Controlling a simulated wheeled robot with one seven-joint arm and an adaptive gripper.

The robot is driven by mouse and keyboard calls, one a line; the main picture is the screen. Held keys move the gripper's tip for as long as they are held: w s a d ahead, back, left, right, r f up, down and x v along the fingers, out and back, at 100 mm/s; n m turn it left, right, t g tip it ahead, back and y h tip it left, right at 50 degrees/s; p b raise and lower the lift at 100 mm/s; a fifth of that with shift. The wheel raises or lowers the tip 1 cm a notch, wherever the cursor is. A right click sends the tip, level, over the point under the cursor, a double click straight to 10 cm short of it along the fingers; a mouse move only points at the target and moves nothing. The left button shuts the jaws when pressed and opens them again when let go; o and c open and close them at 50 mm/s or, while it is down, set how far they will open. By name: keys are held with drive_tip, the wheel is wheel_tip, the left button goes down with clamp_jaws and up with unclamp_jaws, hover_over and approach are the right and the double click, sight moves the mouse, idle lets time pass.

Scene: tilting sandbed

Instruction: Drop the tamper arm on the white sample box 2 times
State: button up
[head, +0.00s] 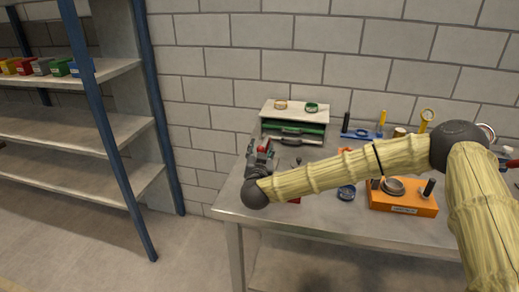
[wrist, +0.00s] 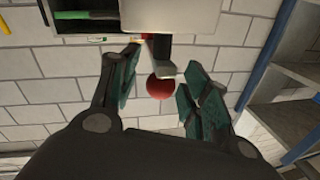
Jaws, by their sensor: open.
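My gripper (wrist: 160,100) is open, with its two dark green-grey fingers spread apart. In the wrist view a round red knob (wrist: 160,87) lies between the fingers with a gap on each side. A light grey bar end (wrist: 166,70) shows just behind it; these look like part of the tamper arm, but most of it is hidden. In the head view my gripper (head: 261,152) is over the left end of the table, with a bit of red showing at it. I cannot make out the white sample box for certain; my arm covers part of the table.
A light-topped cabinet (head: 292,116) with green drawer fronts and two rings stands at the table's back. A shelf rack (head: 75,125) stands at left.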

drive_tip(key=shift+w, duration=0.1)
drive_tip(key=shift+c, duration=0.5)
clamp_jaws()
drive_tip(key=shift+a+r, duration=0.1)
drive_tip(key=shift+r, duration=0.1)
